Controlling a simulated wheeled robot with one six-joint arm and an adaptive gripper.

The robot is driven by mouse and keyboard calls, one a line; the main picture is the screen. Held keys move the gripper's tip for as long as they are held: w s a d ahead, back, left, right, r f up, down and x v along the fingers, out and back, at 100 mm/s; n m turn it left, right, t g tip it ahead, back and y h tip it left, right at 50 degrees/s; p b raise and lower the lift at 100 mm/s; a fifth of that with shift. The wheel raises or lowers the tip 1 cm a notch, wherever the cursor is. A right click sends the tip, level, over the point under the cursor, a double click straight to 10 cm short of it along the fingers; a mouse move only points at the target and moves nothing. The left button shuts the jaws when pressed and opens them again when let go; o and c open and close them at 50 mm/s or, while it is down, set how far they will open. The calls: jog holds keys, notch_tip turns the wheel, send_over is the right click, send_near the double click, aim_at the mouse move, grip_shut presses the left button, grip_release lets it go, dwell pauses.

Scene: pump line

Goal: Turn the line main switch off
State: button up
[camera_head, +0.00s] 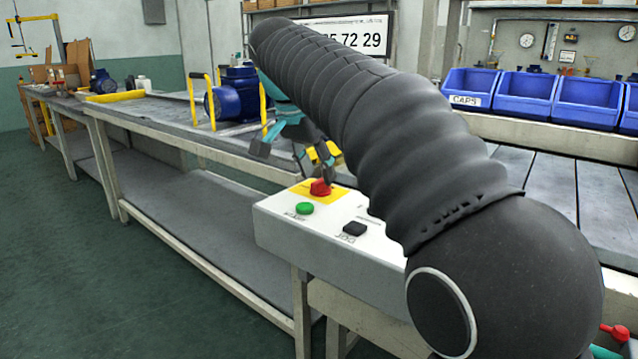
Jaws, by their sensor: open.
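A white control box (285,222) stands at the bench edge in the middle of the view. On it are a red knob (320,188) on a yellow plate, a green button (305,208) and a black button (354,229). The small labels are hard to read, and I see no label naming the line main switch. My gripper (293,155), with teal and dark parts, is open just above and behind the red knob. One dark finger is close to the knob; I cannot tell whether they touch. My arm hides the box's right part and much of the gripper.
A blue pump (237,95) stands between yellow uprights on the long bench (175,115). Blue bins (525,95) line the back right. A red part (614,332) shows at the lower right. The floor (70,230) at left is clear.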

jog(key=shift+x, duration=0.95)
grip_shut()
